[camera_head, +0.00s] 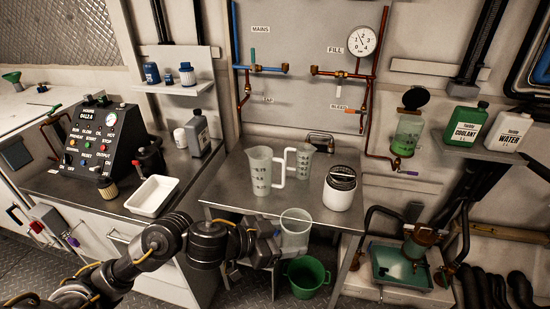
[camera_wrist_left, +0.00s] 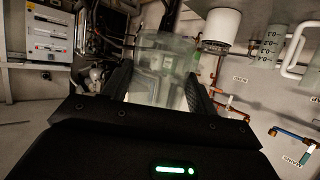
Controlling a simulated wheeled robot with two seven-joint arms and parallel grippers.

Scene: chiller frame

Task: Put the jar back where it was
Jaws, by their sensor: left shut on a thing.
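A clear, see-through jar (camera_head: 295,230) is held in front of the steel table's front edge, below the tabletop height in the picture. My left gripper (camera_head: 279,244) is shut on it, coming from the left. In the left wrist view the jar (camera_wrist_left: 162,72) sits between the two dark fingers (camera_wrist_left: 160,92) and looks empty. My right gripper is in neither view.
On the steel table (camera_head: 225,190) stand two measuring jugs (camera_head: 259,172) and a white canister with a dark lid (camera_head: 340,188). A green bucket (camera_head: 306,276) is on the floor below. A white tray (camera_head: 153,196) lies on the left counter. The table's front left is clear.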

